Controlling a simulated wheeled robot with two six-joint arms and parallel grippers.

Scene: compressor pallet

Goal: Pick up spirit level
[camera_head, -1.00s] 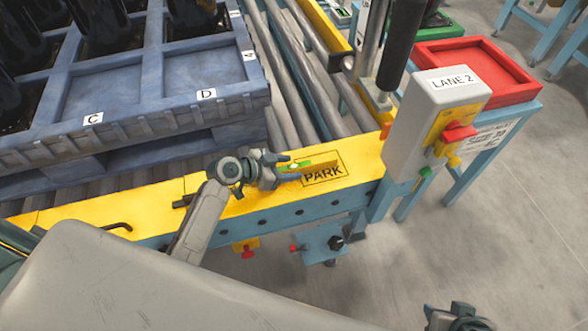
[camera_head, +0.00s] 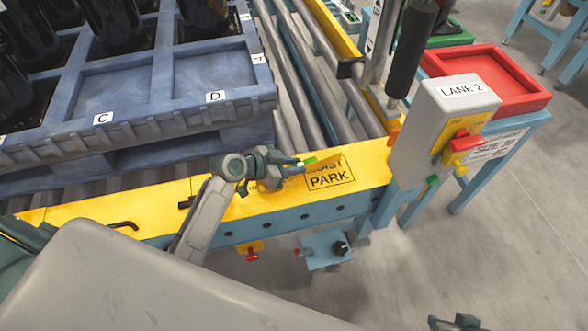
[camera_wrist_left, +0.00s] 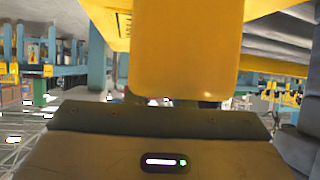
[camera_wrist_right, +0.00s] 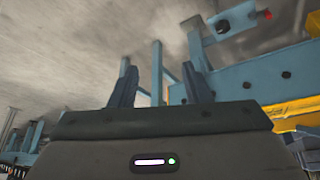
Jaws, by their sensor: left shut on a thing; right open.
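The spirit level (camera_head: 326,163) is a yellow bar with a bright green part near my fingers. My left gripper (camera_head: 288,170) is shut on it, at the yellow beam's HOIST PARK marking. Its far end points right and covers part of the lettering. In the left wrist view the level (camera_wrist_left: 188,50) fills the upper middle as a large yellow block and hides the fingertips. Whether it clears the beam is hard to tell. My right gripper (camera_wrist_right: 160,85) is open and empty in the right wrist view; only a bit of it shows at the head view's bottom edge.
The yellow beam (camera_head: 240,208) runs in front of the rollers. A blue pallet tray (camera_head: 150,130) with black compressors stands behind at left. A grey LANE 2 control box (camera_head: 440,125) on a post stands at right, beside a red tray (camera_head: 490,78).

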